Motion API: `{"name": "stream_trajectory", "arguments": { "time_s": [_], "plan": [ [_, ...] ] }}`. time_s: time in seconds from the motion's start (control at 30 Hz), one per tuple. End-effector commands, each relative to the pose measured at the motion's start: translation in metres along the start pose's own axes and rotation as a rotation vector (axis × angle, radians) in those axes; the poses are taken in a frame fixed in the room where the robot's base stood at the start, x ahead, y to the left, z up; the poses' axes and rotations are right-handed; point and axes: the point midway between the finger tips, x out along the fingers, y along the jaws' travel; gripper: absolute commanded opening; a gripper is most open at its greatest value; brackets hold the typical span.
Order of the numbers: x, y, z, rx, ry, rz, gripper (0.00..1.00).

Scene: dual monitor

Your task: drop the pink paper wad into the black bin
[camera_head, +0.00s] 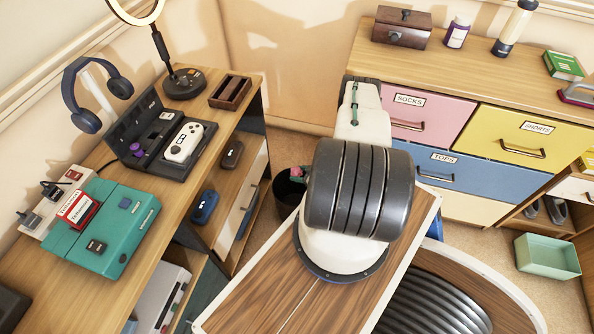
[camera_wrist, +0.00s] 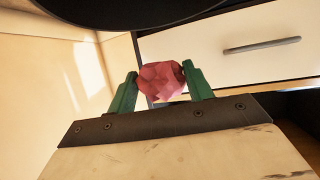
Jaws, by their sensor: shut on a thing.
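The pink paper wad (camera_wrist: 162,80) is a crumpled, faceted ball. In the wrist view it is held between the two green fingers of my gripper (camera_wrist: 160,88). In the head view, a small part of the wad (camera_head: 297,171) shows at the left of my arm, by the upper rim of the black bin (camera_head: 284,192). The bin stands on the floor between the desk and my base, partly hidden by my body. Whether the wad is right over the opening, and how high, I cannot tell.
The desk (camera_head: 140,200) with headphones, a controller case and a teal box is on the left, its drawers near the bin. A coloured drawer cabinet (camera_head: 455,135) stands behind on the right. A dark curved shape (camera_wrist: 170,12) crosses the top of the wrist view.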

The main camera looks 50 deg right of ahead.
Motion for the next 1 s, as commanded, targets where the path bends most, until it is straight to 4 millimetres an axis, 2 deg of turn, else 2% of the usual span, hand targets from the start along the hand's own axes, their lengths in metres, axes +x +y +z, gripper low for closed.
{"name": "stream_trajectory", "arguments": {
  "time_s": [0.1, 0.27, 0.63, 0.67, 0.7, 0.73, 1.0],
  "plan": [
    [0.005, 0.001, 0.014, 0.002, 0.000, 0.003, 0.30],
    [0.010, 0.001, 0.024, 0.001, -0.001, 0.002, 0.30],
    [0.014, 0.000, 0.027, -0.001, 0.000, -0.001, 0.30],
    [0.014, -0.001, 0.027, 0.000, 0.000, -0.001, 0.59],
    [0.014, -0.001, 0.027, 0.000, 0.000, -0.001, 0.70],
    [0.014, -0.001, 0.027, 0.000, 0.000, -0.001, 0.76],
    [0.013, 0.000, 0.027, 0.000, 0.000, -0.001, 0.76]
  ]
}}
